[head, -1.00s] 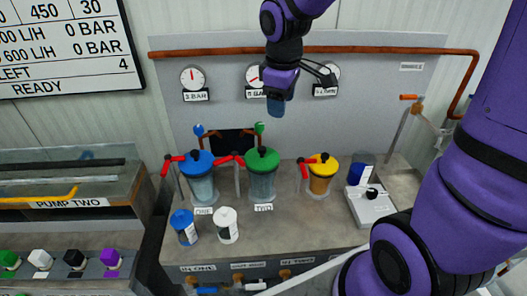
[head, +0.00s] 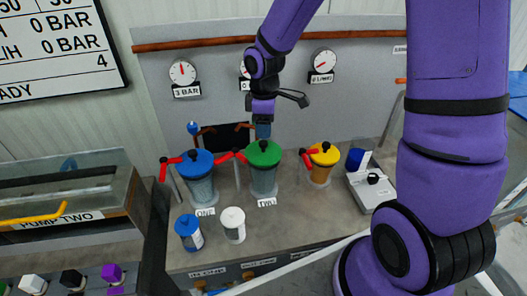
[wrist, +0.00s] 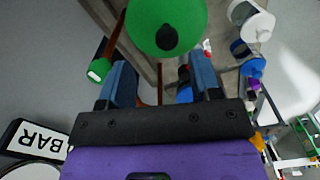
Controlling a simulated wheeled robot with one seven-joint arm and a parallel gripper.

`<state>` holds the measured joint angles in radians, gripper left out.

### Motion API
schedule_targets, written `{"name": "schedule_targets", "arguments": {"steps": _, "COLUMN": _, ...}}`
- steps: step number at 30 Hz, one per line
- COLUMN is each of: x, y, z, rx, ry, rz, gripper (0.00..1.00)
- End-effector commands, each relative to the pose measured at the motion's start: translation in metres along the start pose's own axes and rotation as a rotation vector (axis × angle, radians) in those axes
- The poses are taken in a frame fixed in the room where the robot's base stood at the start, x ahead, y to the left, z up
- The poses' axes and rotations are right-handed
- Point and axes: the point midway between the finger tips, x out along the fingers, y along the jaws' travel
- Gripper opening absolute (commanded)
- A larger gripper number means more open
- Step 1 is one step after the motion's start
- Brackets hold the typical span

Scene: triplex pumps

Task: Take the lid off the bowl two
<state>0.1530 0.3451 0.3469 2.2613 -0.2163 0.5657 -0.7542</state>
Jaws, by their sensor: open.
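Bowl two (head: 264,182) is a clear cylinder with the label TWO at its foot. Its green lid (head: 263,155) with a black knob (head: 263,145) sits on top. The lid (wrist: 165,15) and knob (wrist: 167,38) also show at the top of the wrist view, just beyond the fingers. My gripper (head: 263,132) is above and a little behind the lid in the head view. In the wrist view my gripper (wrist: 160,70) has its blue fingers apart, with nothing held between them. The knob lies roughly in line with the gap; the remaining distance is hard to tell.
A blue-lidded bowl (head: 198,165) stands close on the left and a yellow-lidded bowl (head: 324,155) on the right. Red handles (head: 232,156) stick out between them. A blue canister (head: 188,231) and a white canister (head: 232,224) stand in front. A copper pipe runs behind.

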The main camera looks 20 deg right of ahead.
Motion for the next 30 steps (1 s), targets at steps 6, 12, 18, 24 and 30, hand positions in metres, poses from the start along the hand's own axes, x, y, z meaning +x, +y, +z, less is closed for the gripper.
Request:
{"name": "schedule_targets", "arguments": {"steps": 6, "x": 0.014, "y": -0.002, "z": 0.0, "rx": -0.001, "ry": 0.0, "rz": -0.001, "gripper": 0.58}}
{"name": "schedule_targets", "arguments": {"steps": 12, "x": 0.041, "y": -0.009, "z": 0.001, "rx": -0.002, "ry": -0.001, "rz": -0.003, "gripper": 0.58}}
{"name": "schedule_targets", "arguments": {"steps": 18, "x": 0.059, "y": -0.008, "z": 0.001, "rx": -0.001, "ry": 0.0, "rz": -0.001, "gripper": 0.58}}
{"name": "schedule_targets", "arguments": {"steps": 24, "x": 0.06, "y": -0.008, "z": 0.001, "rx": 0.001, "ry": 0.001, "rz": 0.001, "gripper": 0.58}}
{"name": "schedule_targets", "arguments": {"steps": 30, "x": 0.06, "y": -0.008, "z": 0.001, "rx": 0.001, "ry": 0.001, "rz": 0.001, "gripper": 0.26}}
